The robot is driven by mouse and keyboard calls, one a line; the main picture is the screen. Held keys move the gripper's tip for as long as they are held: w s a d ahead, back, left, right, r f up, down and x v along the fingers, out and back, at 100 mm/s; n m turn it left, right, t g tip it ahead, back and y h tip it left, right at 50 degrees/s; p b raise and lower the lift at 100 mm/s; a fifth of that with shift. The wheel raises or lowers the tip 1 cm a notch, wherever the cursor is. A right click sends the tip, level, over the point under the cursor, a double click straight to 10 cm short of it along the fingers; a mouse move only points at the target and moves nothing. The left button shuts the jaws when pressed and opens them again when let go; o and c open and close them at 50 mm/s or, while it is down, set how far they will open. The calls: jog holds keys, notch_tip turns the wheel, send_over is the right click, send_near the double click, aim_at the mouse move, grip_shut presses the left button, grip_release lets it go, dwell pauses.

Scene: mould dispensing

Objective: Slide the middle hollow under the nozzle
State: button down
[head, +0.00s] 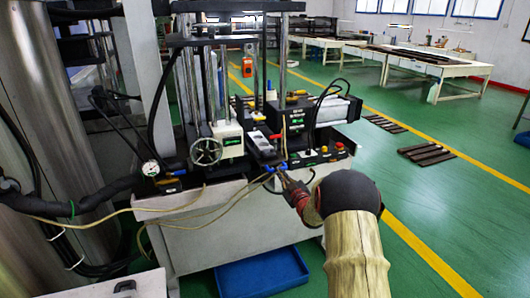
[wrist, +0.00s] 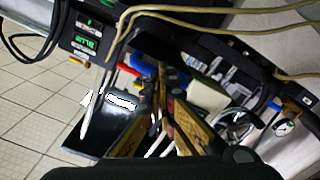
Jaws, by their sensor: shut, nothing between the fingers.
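My gripper (head: 283,174) is shut and empty, low at the front edge of the machine, right by its blue fittings (head: 268,168). In the wrist view its two yellow and black fingers (wrist: 165,78) meet at the tips, close to a blue part (wrist: 143,69). A dark, narrow block (head: 262,143) with lighter patches on top lies on the machine bed behind the gripper; it seems to be the mould. Its separate hollows are too small to tell apart. The nozzle is not clear among the parts above the block. I cannot tell whether the fingertips touch anything.
A handwheel (head: 206,151) stands left of the block, and a control box with buttons (head: 325,154) is on the right. Loose beige hoses (head: 215,212) hang across the front. A blue tray (head: 262,272) lies on the floor below. The green floor to the right is mostly clear.

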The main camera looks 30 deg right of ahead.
jog(key=shift+w+d, duration=0.1)
jog(key=shift+w, duration=0.35)
dwell(0.4)
jog(key=shift+s, duration=0.15)
jog(key=v, duration=0.6)
jog(key=shift+s+b, duration=0.3)
jog(key=shift+s, duration=0.05)
dwell(0.4)
